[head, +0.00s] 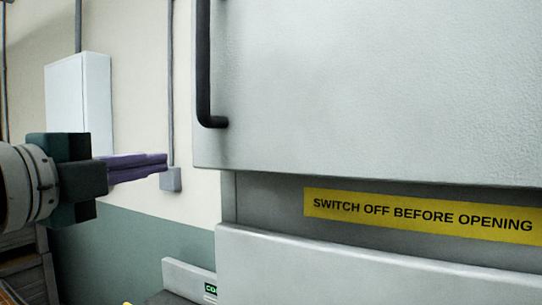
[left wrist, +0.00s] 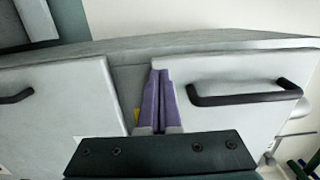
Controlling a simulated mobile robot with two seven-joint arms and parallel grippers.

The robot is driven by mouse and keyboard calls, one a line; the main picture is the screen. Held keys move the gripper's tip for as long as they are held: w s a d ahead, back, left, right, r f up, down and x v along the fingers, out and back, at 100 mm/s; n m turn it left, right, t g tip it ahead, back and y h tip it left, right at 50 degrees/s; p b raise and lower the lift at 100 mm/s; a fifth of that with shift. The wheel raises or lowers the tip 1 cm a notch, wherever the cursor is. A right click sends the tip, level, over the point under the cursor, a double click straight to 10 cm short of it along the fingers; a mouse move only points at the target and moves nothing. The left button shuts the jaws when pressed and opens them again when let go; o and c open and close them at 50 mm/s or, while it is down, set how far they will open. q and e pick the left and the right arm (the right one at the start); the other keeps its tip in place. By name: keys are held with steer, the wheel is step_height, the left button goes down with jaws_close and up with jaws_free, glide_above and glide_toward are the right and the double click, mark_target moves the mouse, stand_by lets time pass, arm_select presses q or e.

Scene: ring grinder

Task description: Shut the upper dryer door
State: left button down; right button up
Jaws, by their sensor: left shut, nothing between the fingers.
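The upper dryer door (head: 370,90) is a large pale grey panel with a black bar handle (head: 205,70) near its left edge. Its lower edge stands out over a recessed strip; I cannot tell whether a small gap remains behind it. In the left wrist view, turned sideways, the upper door (left wrist: 240,72) is the right panel, with its black handle (left wrist: 245,98). My left gripper (head: 166,163) has purple fingers, shut and empty, left of the door and below the handle, with no visible contact. The fingers (left wrist: 161,72) also show in the left wrist view. My right gripper is out of view.
Below is a lower grey door (head: 370,270); its handle (left wrist: 15,97) shows in the wrist view. A yellow label (head: 420,215) sits on the strip between the doors. A white wall box (head: 78,90) and conduit are behind my left gripper.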

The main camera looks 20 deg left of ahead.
arm_select(q)
steer(key=w+p, duration=0.2)
steer(key=w, duration=0.3)
steer(key=shift+p, duration=0.3)
